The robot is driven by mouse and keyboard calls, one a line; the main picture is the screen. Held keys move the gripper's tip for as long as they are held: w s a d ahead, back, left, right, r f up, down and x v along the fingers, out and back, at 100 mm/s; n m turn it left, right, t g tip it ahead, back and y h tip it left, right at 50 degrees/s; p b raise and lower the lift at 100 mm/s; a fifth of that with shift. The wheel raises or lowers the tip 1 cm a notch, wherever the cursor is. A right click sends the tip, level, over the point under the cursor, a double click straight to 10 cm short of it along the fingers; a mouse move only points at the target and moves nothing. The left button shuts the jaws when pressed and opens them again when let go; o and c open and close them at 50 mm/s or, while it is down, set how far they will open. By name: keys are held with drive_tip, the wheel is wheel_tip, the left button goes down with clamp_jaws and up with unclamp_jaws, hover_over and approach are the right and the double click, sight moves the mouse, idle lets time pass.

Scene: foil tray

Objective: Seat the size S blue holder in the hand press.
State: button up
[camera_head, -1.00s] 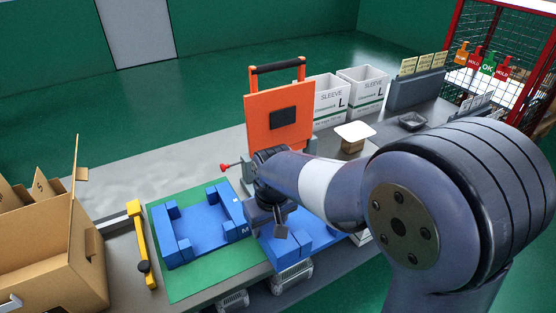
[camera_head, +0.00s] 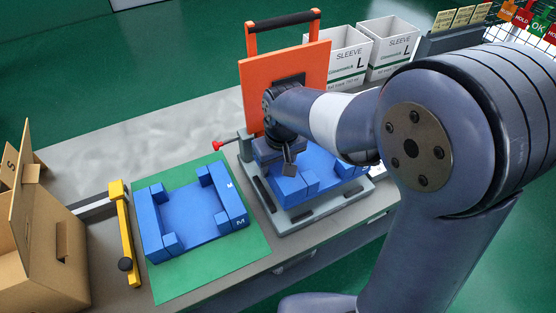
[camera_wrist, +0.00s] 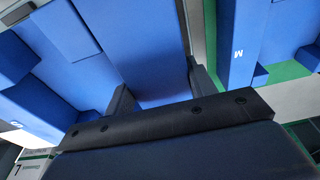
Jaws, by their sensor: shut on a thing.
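My gripper (camera_head: 284,163) is shut on a blue holder (camera_head: 320,178), with a dark finger on either side of its wall in the wrist view (camera_wrist: 160,91). My arm hides part of the holder and press. A second blue holder (camera_head: 192,216), marked M, lies on the green mat to the left.
A yellow bar with a black knob (camera_head: 122,225) and an open cardboard box (camera_head: 45,240) are at the left. A red-tipped lever (camera_head: 217,145) sticks out left of the press. White sleeve boxes (camera_head: 390,50) stand behind, right. Bare grey bench lies behind the mat.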

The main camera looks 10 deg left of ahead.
drive_tip(key=shift+f+b, duration=1.7)
drive_tip(key=shift+f, duration=0.75)
drive_tip(key=o, duration=1.5)
drive_tip(key=r, duration=0.3)
drive_tip(key=s+r, duration=0.1)
drive_tip(key=r, duration=0.3)
drive_tip(key=d+r, duration=0.1)
drive_tip(key=r, duration=0.2)
drive_tip(key=shift+s+r, duration=0.2)
drive_tip(key=shift+r, duration=0.15)
